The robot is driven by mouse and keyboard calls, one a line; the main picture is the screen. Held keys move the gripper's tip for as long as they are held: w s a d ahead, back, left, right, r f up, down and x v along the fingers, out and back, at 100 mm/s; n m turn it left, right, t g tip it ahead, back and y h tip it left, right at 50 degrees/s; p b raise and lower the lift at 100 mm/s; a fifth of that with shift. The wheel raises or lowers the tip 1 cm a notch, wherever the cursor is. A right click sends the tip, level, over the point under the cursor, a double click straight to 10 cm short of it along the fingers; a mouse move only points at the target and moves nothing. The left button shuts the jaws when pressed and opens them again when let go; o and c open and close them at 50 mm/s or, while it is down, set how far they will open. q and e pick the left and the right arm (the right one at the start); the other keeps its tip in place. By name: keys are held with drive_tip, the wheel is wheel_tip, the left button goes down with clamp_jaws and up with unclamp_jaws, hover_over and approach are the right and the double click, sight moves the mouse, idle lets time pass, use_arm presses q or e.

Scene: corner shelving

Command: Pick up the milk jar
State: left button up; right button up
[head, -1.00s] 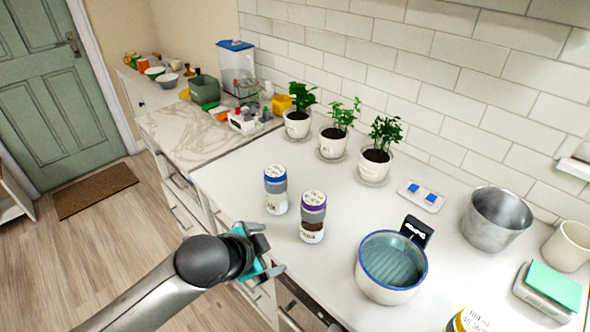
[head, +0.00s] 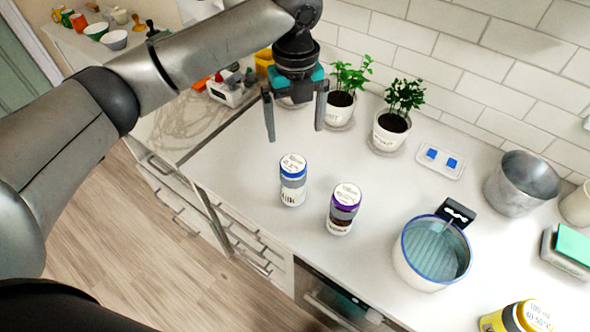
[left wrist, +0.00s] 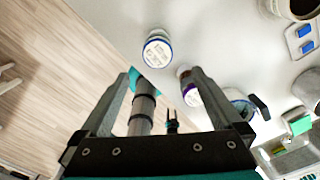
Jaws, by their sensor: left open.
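The milk jar (head: 293,182), with a blue-rimmed white lid and a grey band, stands upright on the white counter. It also shows in the left wrist view (left wrist: 157,50), beyond and between the fingertips. My left gripper (head: 295,134) is open and empty, its fingers pointing down. In the head view it hangs just above the jar in the picture, apart from it. The left wrist view shows its spread fingers (left wrist: 165,72).
A purple-lidded jar (head: 342,210) stands close to the right of the milk jar. A blue-rimmed bowl (head: 432,255), a metal pot (head: 520,185) and a yellow jar (head: 515,318) are further right. Potted plants (head: 391,128) line the wall. The counter's front edge is near the jars.

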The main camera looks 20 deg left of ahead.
sight(296, 163)
use_arm(q)
wheel_tip(296, 163, down, 10)
drive_tip(key=shift+s+d+r, duration=0.1)
drive_tip(key=shift+r, duration=0.15)
drive_tip(key=shift+s+a+f, duration=0.1)
drive_tip(key=shift+a+f, duration=0.05)
drive_tip(key=shift+f, duration=1.2)
drive_tip(key=shift+a+f, duration=0.1)
drive_tip(key=shift+f, duration=1.2)
drive_tip(key=shift+c, duration=0.4)
drive_tip(key=c, duration=1.5)
clamp_jaws()
drive_tip(key=shift+r, duration=0.2)
